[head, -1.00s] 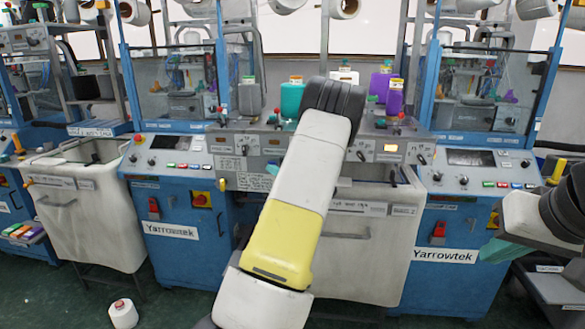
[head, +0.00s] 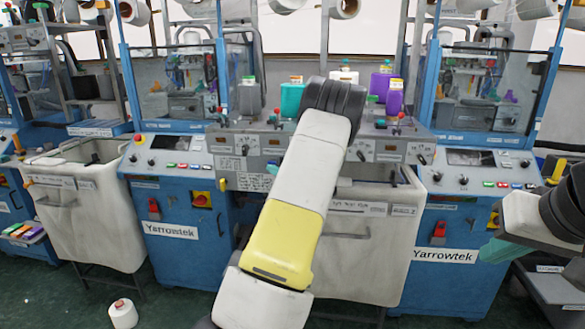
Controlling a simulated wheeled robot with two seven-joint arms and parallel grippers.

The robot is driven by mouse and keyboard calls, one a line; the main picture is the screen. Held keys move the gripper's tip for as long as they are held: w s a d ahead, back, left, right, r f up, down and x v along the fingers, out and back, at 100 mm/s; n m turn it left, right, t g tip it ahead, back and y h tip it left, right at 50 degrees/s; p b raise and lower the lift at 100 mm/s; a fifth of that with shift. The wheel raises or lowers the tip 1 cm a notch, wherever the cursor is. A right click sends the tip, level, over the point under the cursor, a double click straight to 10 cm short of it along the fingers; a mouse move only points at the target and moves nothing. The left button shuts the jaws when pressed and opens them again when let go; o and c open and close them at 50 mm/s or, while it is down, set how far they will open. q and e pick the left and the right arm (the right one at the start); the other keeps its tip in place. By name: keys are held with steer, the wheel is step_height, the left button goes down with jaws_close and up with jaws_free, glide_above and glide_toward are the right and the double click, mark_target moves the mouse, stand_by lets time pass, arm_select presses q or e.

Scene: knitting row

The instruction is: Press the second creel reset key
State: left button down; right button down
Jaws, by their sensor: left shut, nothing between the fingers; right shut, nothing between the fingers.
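The grey creel panel (head: 236,148) runs between the two blue machines, with knobs, small windows and labels. A small window (head: 390,148) on its right part is unlit. I cannot read which control is the second creel reset key; my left arm covers the panel's middle. My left gripper (head: 273,169) is almost wholly hidden behind that arm. Only small teal bits show beside it, near the panel's lower edge; contact cannot be told. My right gripper (head: 493,250) shows as a teal piece at the right, in front of the right machine, away from the panel and partly hidden.
White bins (head: 365,250) stand below. Red switches (head: 439,231) and coloured buttons sit on the blue machines. A white cone (head: 123,313) lies on the floor at the left.

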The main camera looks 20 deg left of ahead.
arm_select(q)
steer(key=s+d, duration=0.1)
steer(key=s, duration=0.5)
steer(key=shift+d, duration=0.25)
steer(key=shift+r, duration=0.1)
stand_by(0.6)
steer(key=s+d+r+n+g+h, duration=0.15)
steer(key=s+n+g, duration=0.3)
steer(key=s, duration=0.45)
steer(key=s+r+n+g+h, duration=0.25)
steer(key=s+n, duration=0.25)
steer(key=s, duration=0.3)
steer(key=s+d+r+n+t+h, duration=0.1)
steer(key=s+d+h, duration=0.3)
steer(key=d, duration=0.4)
steer(key=s+d+r+n+t+h, duration=0.2)
steer(key=s+d+r+h, duration=0.2)
steer(key=s+d, duration=0.2)
steer(key=s+d+r+n+t+h, duration=0.1)
steer(key=s+d+r+h, duration=0.2)
steer(key=d, duration=0.7)
steer(key=s+h, duration=0.2)
steer(key=shift+s+d, duration=0.15)
steer(key=shift+s, duration=0.2)
